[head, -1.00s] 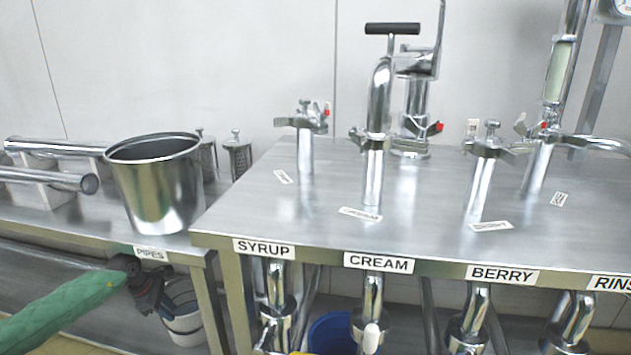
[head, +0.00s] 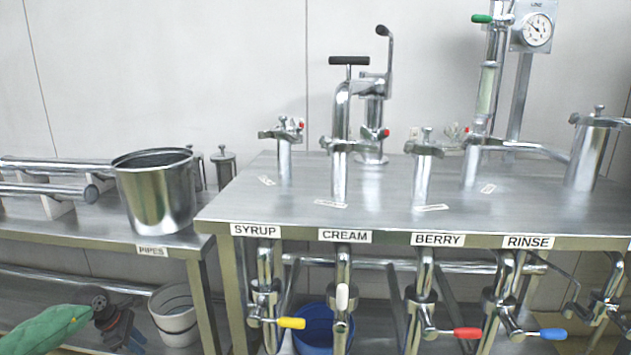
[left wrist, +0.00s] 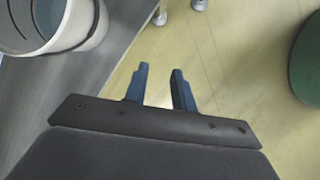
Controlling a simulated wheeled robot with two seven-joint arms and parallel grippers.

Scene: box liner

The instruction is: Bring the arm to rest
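My left arm in its green sleeve comes in at the lower left of the head view. Its dark gripper (head: 130,338) hangs low in front of the pipes table's lower shelf, left of the table leg. In the left wrist view the two blue-black fingers (left wrist: 159,88) stand apart, with only floor visible between them, so the gripper is open and empty. A white bucket (head: 176,312) stands close to it on the shelf; its rim also shows at the upper left of the left wrist view (left wrist: 92,25). My right gripper is not in view.
A steel table (head: 300,213) carries taps labelled SYRUP, CREAM, BERRY and RINSE, with coloured valve handles below. A steel pot (head: 158,200) and pipes (head: 45,190) stand on the left table. A blue bucket (head: 312,328) is under the steel table. Bare floor (left wrist: 215,60) lies below my gripper.

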